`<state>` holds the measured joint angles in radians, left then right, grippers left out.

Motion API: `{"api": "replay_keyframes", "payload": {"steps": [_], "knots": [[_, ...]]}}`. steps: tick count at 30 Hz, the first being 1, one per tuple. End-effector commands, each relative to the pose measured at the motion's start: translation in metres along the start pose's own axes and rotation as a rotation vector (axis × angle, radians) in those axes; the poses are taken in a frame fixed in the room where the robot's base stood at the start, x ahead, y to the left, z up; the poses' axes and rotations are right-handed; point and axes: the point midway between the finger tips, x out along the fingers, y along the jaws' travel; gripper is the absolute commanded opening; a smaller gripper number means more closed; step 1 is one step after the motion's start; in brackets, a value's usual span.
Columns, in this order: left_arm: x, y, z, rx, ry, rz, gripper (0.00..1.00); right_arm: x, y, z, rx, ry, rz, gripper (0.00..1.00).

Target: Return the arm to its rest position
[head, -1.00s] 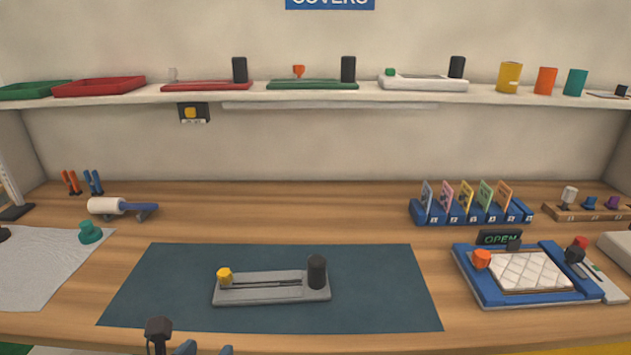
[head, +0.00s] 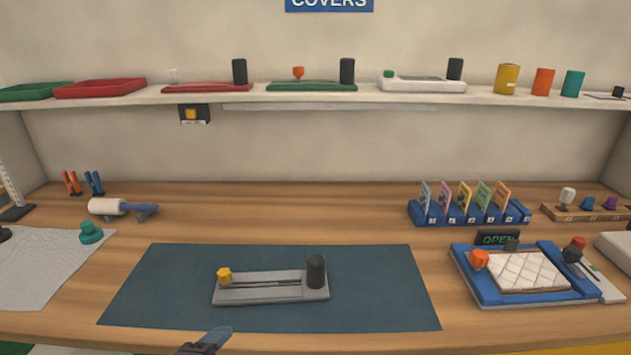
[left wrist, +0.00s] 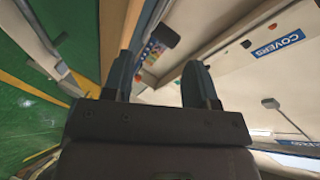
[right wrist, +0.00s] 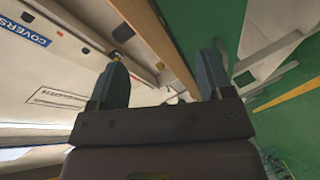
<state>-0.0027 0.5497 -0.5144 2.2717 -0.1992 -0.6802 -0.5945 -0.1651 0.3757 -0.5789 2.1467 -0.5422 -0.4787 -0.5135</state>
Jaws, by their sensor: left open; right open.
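My left gripper (left wrist: 158,75) is open in the left wrist view, its two blue fingers apart with nothing between them. My right gripper (right wrist: 163,75) is open and empty in the right wrist view. In the head view a blue fingertip of one of my grippers shows at the bottom edge, just in front of the dark mat (head: 380,290); the rest of that arm is out of frame. I cannot tell for certain which arm it belongs to. It looks apart from the grey fixture (head: 270,290) with a yellow knob and black post on the mat.
A blue frame (head: 477,288) holding a quilted white pad lies at right beside an OPEN sign (head: 497,238). A blue card rack (head: 470,213) and a white roller (head: 106,206) stand behind. A shelf (head: 210,97) runs along the wall. Bare wood lies behind the mat.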

Motion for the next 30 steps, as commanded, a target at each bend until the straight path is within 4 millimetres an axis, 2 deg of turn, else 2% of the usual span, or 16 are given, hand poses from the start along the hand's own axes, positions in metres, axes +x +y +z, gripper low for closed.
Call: {"api": "replay_keyframes", "payload": {"steps": [6, 9, 12, 16, 18, 21, 25, 30], "knots": [[-0.005, 0.042, 0.044, -0.635, -0.053, -0.017, 0.53, -0.013, -0.027, 0.055, 0.654, -0.119, -0.046, 0.73], [-0.020, 0.074, 0.075, -0.921, -0.123, -0.046, 0.53, -0.030, -0.045, 0.089, 0.952, -0.208, -0.034, 0.73], [-0.043, 0.110, 0.105, -1.092, -0.217, -0.075, 0.53, -0.052, -0.063, 0.120, 1.129, -0.297, -0.009, 0.73], [-0.078, 0.155, 0.132, -1.191, -0.357, -0.088, 0.53, -0.085, -0.086, 0.151, 1.216, -0.408, 0.018, 0.73], [-0.095, 0.172, 0.139, -1.221, -0.413, -0.091, 0.53, -0.099, -0.095, 0.160, 1.229, -0.454, 0.028, 0.73], [-0.112, 0.187, 0.141, -1.246, -0.458, -0.087, 0.53, -0.112, -0.104, 0.164, 1.240, -0.489, 0.027, 0.73], [-0.121, 0.197, 0.140, -1.253, -0.481, -0.077, 0.53, -0.120, -0.110, 0.164, 1.243, -0.505, 0.020, 0.73], [-0.122, 0.197, 0.140, -1.252, -0.483, -0.075, 0.53, -0.120, -0.111, 0.164, 1.242, -0.506, 0.018, 0.73]]}}
